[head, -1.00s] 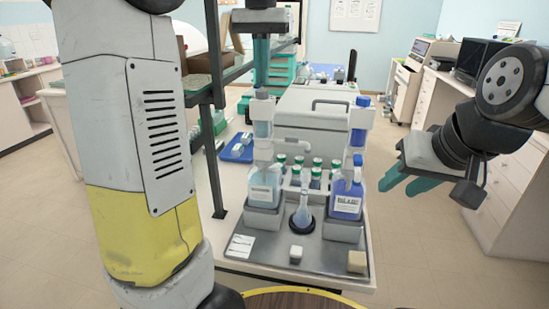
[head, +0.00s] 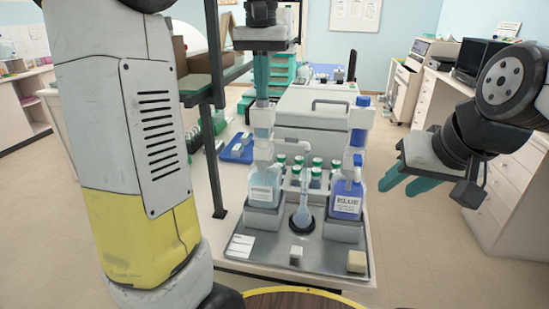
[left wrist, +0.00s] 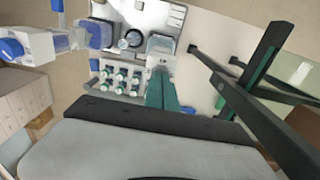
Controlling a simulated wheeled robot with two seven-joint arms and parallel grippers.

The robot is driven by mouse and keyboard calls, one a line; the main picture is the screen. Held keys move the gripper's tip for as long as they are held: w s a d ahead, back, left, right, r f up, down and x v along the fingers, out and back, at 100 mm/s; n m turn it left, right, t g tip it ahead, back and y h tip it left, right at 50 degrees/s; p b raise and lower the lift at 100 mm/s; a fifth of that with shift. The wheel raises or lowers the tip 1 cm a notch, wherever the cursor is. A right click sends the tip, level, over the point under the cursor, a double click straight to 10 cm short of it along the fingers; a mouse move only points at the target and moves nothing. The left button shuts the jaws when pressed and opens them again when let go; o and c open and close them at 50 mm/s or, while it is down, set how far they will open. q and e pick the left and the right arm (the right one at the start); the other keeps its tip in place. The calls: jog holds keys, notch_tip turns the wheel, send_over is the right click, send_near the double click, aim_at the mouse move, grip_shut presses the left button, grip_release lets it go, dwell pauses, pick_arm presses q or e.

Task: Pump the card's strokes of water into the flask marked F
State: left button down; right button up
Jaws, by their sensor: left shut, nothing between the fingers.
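A pump bottle with clear pale liquid (head: 263,187) stands at the tray's left; its label is too small to read. My left gripper (head: 262,99) is shut and empty, upright, with its fingertips at the top of this bottle's pump; contact is hard to tell. In the left wrist view its teal fingers (left wrist: 160,92) are together. A small flask (head: 303,211) stands in a black ring between the bottles; no letter F is readable. A white card (head: 240,246) lies at the tray's left front, its writing unreadable. My right gripper (head: 408,184) is open and empty, right of the table.
A pump bottle marked BLUE (head: 347,197) stands right of the flask. Several green-capped vials (head: 316,172) stand behind. A white block (head: 296,252) and a beige block (head: 357,262) lie on the metal tray (head: 325,262). A dark shelf post (head: 218,165) rises at left.

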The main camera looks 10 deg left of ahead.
pick_arm(q)
jog(key=shift+f, duration=0.85)
dwell(0.3)
jog(key=shift+r, duration=2.55)
jog(key=shift+r, duration=2.5)
jog(key=s+f+t+h, duration=0.2)
jog(key=s+f+t, duration=0.4)
jog(key=s+f, duration=1.1)
notch_tip(320, 180, down, 2)
jog(key=shift+s+d+f, duration=0.15)
jog(key=shift+s+f, duration=0.1)
jog(key=shift+s, duration=0.05)
